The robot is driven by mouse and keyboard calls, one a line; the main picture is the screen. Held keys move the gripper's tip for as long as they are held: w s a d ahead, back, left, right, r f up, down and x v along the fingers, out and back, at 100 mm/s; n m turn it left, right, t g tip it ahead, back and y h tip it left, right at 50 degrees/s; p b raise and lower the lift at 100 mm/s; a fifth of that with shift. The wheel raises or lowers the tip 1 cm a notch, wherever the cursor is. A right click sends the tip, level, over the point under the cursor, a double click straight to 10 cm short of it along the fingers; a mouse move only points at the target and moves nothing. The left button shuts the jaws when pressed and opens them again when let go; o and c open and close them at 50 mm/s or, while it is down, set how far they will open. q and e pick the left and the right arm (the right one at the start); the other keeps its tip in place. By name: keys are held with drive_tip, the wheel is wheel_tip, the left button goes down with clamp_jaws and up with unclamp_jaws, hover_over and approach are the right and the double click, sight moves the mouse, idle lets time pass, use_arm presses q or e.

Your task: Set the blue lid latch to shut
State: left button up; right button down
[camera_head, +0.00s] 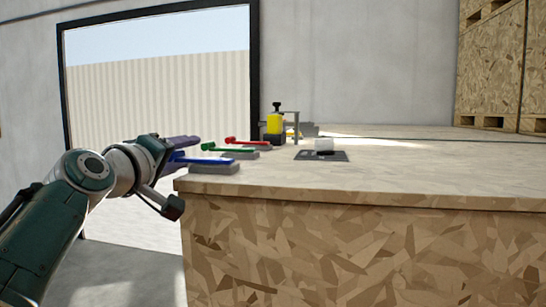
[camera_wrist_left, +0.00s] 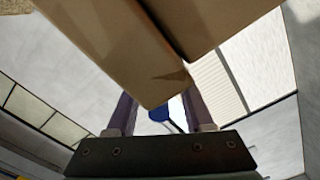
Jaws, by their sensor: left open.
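The blue lid latch (camera_head: 208,161) sits on a grey base (camera_head: 214,168) at the table's near left corner. Its lever lies nearly level and its left end points towards my left gripper. My left gripper (camera_head: 187,149) is open beside that end, just off the table's left edge. In the left wrist view the blue end (camera_wrist_left: 160,114) shows between my two purple fingers (camera_wrist_left: 160,108); I cannot tell whether they touch it. The latch's far end is hidden there by the table. My right gripper is not in view.
Behind the blue latch are a green lever (camera_head: 230,148) and a red lever (camera_head: 245,142), with a yellow and black device (camera_head: 275,122) beyond.

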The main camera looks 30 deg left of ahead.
use_arm(q)
drive_tip(key=b+v, duration=0.2)
drive_tip(key=v, duration=0.7)
drive_tip(key=shift+b, duration=0.35)
